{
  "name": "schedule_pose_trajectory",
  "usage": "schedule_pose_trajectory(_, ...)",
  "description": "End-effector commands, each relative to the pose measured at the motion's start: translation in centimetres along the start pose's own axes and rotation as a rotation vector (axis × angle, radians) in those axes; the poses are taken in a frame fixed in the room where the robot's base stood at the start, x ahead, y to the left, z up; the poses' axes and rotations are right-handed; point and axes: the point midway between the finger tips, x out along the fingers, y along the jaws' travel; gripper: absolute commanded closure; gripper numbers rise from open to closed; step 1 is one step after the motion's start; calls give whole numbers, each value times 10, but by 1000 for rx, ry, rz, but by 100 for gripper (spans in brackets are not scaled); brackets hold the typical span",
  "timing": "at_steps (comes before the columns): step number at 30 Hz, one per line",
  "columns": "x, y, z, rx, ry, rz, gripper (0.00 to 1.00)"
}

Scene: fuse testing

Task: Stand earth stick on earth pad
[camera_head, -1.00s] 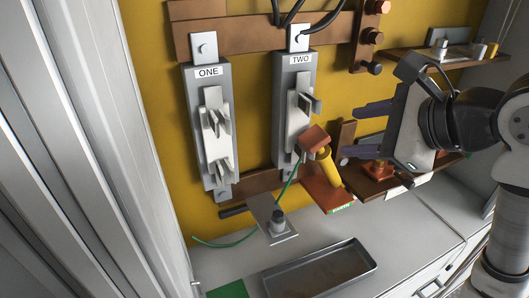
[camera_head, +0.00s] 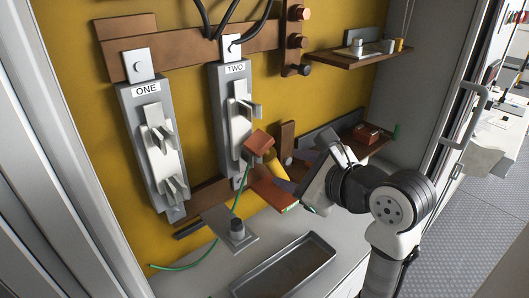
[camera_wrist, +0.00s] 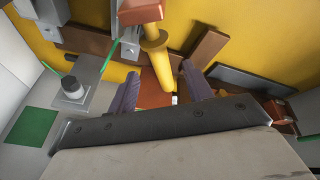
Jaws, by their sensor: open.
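The earth stick has a copper-coloured block head (camera_head: 259,143) and a yellow handle (camera_head: 276,163), and it leans. In the wrist view its yellow handle (camera_wrist: 157,62) runs down from a collar below the head. A copper-brown plate (camera_head: 270,192) with a green front edge lies beneath the stick. A flat green square (camera_wrist: 33,127) lies on the bench at left in the wrist view. I cannot tell which of the two is the earth pad. My gripper (camera_wrist: 160,92) is open, its purple fingers on either side of the lower handle; contact is unclear.
A grey bracket with a dark knob (camera_head: 237,230) and a green wire (camera_head: 205,252) are left of the stick. A metal tray (camera_head: 290,265) lies on the bench. Fuse holders ONE (camera_head: 150,150) and TWO (camera_head: 238,110) stand on the yellow panel. A brown shelf (camera_head: 370,143) is at right.

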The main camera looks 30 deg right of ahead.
Motion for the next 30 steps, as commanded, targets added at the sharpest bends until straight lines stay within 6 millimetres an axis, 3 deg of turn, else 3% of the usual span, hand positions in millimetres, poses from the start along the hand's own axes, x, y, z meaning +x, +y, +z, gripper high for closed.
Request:
schedule_pose_trajectory(8,22,0,1,-1,1,2,49)
schedule_pose_trajectory(17,63,0,3,0,0,1,49)
schedule_pose_trajectory(26,68,1,3,-2,0,0,49)
schedule_pose_trajectory(30,68,1,3,-2,0,0,68)
